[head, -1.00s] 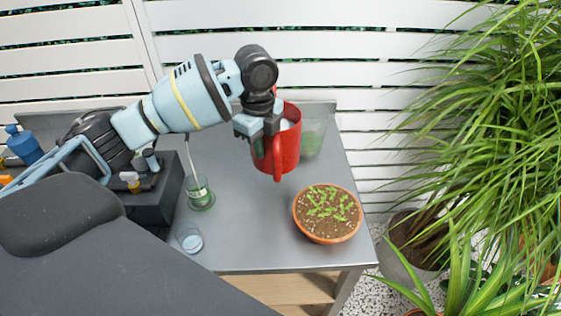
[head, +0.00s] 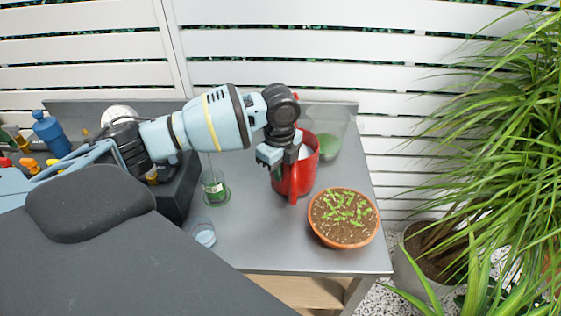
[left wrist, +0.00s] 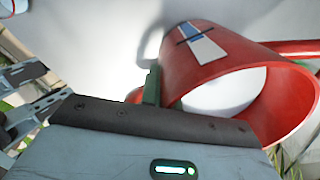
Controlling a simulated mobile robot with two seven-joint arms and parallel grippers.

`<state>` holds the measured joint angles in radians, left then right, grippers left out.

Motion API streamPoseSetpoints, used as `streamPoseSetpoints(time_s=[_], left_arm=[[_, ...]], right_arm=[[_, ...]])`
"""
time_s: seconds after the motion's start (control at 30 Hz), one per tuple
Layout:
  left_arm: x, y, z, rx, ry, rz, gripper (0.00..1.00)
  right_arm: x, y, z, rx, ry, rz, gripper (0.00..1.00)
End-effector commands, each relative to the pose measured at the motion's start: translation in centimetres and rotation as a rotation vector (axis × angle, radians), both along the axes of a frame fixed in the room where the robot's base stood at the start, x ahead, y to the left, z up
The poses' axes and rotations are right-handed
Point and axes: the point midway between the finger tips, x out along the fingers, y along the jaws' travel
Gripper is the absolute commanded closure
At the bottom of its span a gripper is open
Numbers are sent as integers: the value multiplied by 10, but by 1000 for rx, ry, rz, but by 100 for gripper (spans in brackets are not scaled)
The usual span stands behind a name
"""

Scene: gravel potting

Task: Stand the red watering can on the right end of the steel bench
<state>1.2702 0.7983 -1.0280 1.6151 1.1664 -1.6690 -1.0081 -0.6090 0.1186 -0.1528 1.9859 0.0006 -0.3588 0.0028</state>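The red watering can (head: 309,172) is upright over the right part of the steel bench (head: 255,240), behind and left of the terracotta bowl. Whether its base touches the bench is hard to tell. My left gripper (head: 279,168) is at the can's upper left side, shut on its wall. In the left wrist view the can (left wrist: 225,60) shows its open mouth and a white and blue label. A green finger (left wrist: 152,85) lies against its side; the other finger is hidden. My right gripper is not in view.
A terracotta bowl of seedlings (head: 343,217) stands at the bench's front right. A clear container with green contents (head: 330,145) is close behind the can. Two small glasses, one green (head: 214,187) and one clear (head: 203,234), stand to the left. A slatted white fence (head: 300,70) rises behind.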

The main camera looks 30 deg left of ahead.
Motion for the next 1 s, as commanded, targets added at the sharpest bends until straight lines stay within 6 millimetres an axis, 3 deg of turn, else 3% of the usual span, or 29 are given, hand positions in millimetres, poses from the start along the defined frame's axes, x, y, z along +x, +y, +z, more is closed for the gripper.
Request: streamPoseSetpoints(time_s=[0.5,0.7,1.0], left_arm=[[3,-1,0,-5,-16,0,100],[0,0,-5,-1,-4,0,76],[0,0,-4,0,-3,0,76]], right_arm=[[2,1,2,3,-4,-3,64],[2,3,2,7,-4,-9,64],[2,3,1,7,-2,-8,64]])
